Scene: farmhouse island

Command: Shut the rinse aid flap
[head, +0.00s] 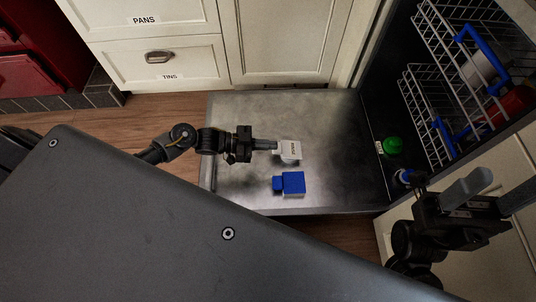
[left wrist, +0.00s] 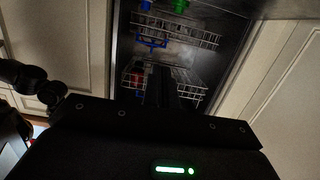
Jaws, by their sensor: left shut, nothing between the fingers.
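The dishwasher door (head: 335,115) lies open and flat. On it is a white flap (head: 291,150) with small dark lettering, which I take as the rinse aid flap. A paler edge shows beneath it; how far it stands open is hard to tell. My left gripper (head: 275,145) is shut and empty, its fingertips at the flap's left edge, touching or very close. In the left wrist view its dark fingers (left wrist: 160,88) point toward the racks, and the flap is not visible there. My right gripper (head: 492,195) is open and empty at the lower right, away from the flap.
A blue block with a small tab (head: 293,183) sits on the door below the flap. A green round cap (head: 393,146) is near the door's hinge side. Wire racks (head: 430,105) with dishes stand inside the dishwasher. White drawers (head: 160,60) are behind.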

